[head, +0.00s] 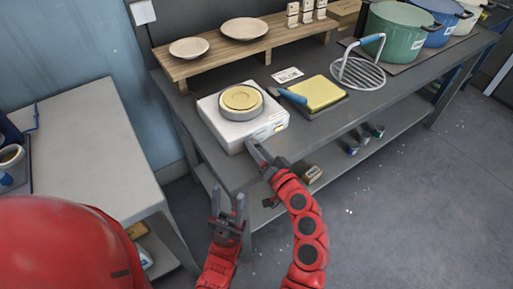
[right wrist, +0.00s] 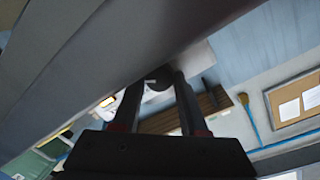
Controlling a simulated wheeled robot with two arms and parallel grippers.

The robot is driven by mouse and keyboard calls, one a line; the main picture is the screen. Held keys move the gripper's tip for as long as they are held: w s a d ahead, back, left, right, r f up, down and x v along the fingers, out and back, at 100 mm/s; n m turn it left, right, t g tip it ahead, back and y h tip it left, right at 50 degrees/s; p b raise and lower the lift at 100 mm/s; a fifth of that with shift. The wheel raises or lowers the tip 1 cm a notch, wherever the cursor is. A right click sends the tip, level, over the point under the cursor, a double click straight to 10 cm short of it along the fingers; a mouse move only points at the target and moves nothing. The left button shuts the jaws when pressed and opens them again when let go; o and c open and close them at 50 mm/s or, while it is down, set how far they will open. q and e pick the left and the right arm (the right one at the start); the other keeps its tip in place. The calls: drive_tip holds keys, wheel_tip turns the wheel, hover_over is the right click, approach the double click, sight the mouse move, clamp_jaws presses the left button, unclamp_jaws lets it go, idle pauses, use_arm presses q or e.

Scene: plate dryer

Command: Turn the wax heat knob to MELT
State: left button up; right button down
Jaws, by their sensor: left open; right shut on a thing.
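The wax heater is a white box (head: 213,116) with a round yellow-topped pot (head: 241,99), at the front left of the grey bench. My right gripper (head: 259,153) is at the heater's front face, left of a small yellow label. In the right wrist view my right gripper (right wrist: 160,84) has its two fingertips closed around the small dark round knob (right wrist: 160,77). A white mark shows at the knob's side; the setting cannot be read. The knob is hidden in the head view. My left gripper (head: 228,200) is open and empty, below and left, in front of the bench.
On the grey bench (head: 370,102) are a yellow block (head: 319,92) on a dark board, a blue-handled tool, a wire rack (head: 356,72) and large pots (head: 393,38). A wooden shelf (head: 245,47) with plates stands behind. A lighter table (head: 85,150) is at left.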

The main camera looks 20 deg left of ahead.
drive_tip(key=shift+f, duration=0.15)
drive_tip(key=shift+c, duration=2.2)
unclamp_jaws()
drive_tip(key=v, duration=1.7)
drive_tip(key=shift+s+d+r+p, duration=0.15)
drive_tip(key=shift+s+r+p, duration=0.1)
drive_tip(key=shift+p, duration=0.15)
